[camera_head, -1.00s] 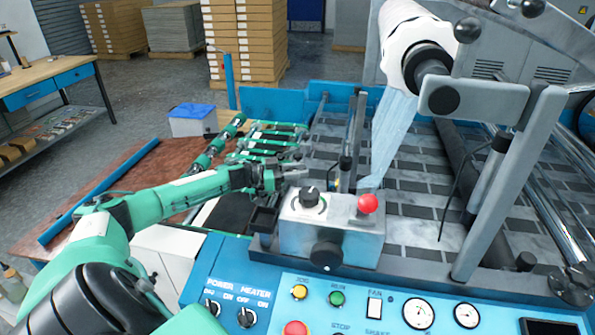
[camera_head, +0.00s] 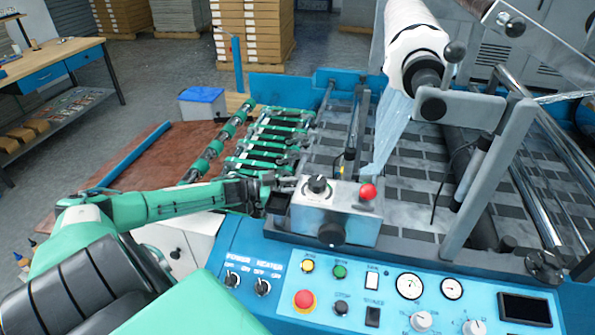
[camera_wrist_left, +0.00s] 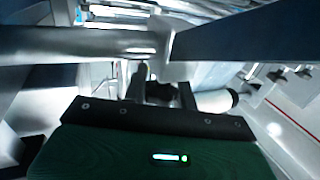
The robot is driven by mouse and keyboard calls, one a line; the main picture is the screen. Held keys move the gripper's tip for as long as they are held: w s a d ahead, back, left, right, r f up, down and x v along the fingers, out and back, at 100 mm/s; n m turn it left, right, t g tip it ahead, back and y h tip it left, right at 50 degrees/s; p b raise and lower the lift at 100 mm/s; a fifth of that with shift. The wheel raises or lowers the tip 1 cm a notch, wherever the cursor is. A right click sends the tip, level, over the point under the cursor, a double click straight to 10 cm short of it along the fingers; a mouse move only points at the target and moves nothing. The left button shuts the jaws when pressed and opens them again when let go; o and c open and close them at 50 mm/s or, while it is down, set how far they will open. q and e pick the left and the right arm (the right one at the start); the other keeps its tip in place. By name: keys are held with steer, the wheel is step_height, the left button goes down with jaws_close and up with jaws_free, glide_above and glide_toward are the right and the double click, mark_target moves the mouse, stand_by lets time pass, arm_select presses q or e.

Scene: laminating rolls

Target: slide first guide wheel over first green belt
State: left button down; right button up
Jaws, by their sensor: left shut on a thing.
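Several green belts (camera_head: 270,140) run side by side over rollers on the feed side of the machine, left of the striped bed. My left arm reaches in from the left, and my left gripper (camera_head: 284,184) is low beside the left side of the grey control box, at the near end of the belts. In the left wrist view, the gripper (camera_wrist_left: 157,80) is shut on a small dark part (camera_wrist_left: 158,92), probably the guide wheel; its shape is unclear. Contact between it and a belt cannot be made out. My right gripper is not in view.
The control box (camera_head: 330,210) with a red knob stands close right of the gripper. The blue panel (camera_head: 385,300) lies in front. A white film roll (camera_head: 412,45) hangs above the bed. A brown board (camera_head: 135,175) lies left of the belts.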

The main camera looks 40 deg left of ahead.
arm_select(q)
steer(key=shift+r, duration=0.15)
steer(key=shift+w+a, duration=0.1)
steer(key=shift+w, duration=0.1)
steer(key=c, duration=1.1)
jaws_free()
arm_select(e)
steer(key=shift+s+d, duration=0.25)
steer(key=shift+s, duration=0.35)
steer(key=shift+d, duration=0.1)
